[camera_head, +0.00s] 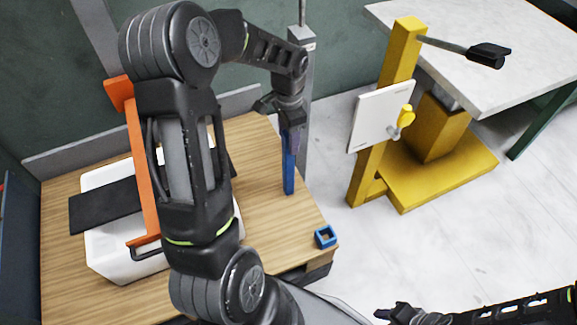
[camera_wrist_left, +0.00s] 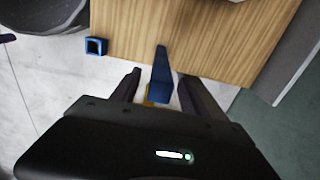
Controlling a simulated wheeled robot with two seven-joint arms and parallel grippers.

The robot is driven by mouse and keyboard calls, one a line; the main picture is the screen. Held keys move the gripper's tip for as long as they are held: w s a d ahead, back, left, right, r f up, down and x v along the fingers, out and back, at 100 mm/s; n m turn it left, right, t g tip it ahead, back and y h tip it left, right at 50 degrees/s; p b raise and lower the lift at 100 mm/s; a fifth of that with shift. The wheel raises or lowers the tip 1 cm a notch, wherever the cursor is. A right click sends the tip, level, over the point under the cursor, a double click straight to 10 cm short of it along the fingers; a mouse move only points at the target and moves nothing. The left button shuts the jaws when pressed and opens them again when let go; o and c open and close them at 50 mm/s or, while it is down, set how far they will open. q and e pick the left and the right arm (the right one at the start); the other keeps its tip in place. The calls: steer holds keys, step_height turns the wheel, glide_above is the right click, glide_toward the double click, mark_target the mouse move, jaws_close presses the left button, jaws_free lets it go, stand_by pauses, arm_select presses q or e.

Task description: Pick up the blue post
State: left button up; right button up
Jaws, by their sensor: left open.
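The blue post (camera_head: 289,174) stands upright on the wooden tabletop, near its right edge. My left gripper (camera_head: 290,118) is above it, at the post's upper end, which is partly hidden in the head view. In the left wrist view the blue post (camera_wrist_left: 162,76) shows between the two open fingers of the left gripper (camera_wrist_left: 160,88). I cannot tell whether either finger touches it. My right gripper (camera_head: 385,314) is at the bottom edge of the head view, away from the post, and its fingers are too unclear to read.
A small blue square socket (camera_head: 325,237) sits at the table's front right corner. A white tray (camera_head: 108,258) with a dark slab (camera_head: 105,207) and an orange frame (camera_head: 140,170) stand left. A yellow press (camera_head: 435,165) and a white-topped table (camera_head: 510,60) are at right.

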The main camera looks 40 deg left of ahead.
arm_select(q)
steer(key=shift+f, duration=0.9)
jaws_close()
stand_by(1.1)
